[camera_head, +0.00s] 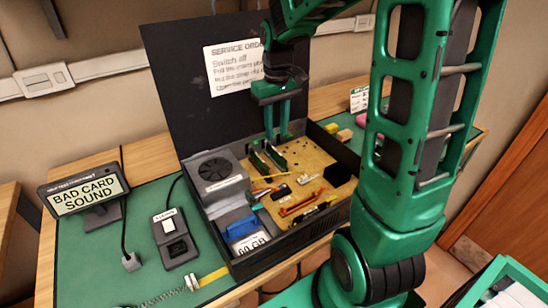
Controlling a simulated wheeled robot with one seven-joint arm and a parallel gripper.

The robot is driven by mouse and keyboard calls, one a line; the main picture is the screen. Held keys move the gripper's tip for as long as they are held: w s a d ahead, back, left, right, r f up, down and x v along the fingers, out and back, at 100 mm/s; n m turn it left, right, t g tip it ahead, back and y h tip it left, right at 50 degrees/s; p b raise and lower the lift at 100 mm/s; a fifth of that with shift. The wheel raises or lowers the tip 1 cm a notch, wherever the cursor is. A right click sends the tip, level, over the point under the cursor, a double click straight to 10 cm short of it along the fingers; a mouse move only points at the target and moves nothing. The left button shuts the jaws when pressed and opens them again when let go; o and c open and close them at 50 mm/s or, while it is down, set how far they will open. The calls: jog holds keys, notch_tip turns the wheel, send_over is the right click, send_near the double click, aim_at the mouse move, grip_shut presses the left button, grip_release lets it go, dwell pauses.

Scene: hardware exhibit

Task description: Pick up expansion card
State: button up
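My gripper (277,136) points down over the open computer case, with its two green fingers apart and a gap between them. Just below the fingertips, dark upright cards (262,165) stand on the tan board (313,163) near the back of the case (335,213). One of these may be the expansion card; I cannot tell which. The fingertips are close to the tops of the cards, and I cannot tell whether they touch. The right finger partly hides the area behind it.
A grey fan unit (214,170) and a blue drive (242,229) fill the case's left side. The raised black lid (185,85) stands behind. A sign reading "BAD CARD SOUND" (88,195) and a switch box (174,238) sit left. A green-rimmed bin (497,268) is lower right.

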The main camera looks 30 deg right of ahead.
aim_at(278, 153)
jog(key=f, duration=0.9)
jog(key=shift+s+d+f, duration=0.25)
jog(key=shift+s, duration=0.05)
grip_shut()
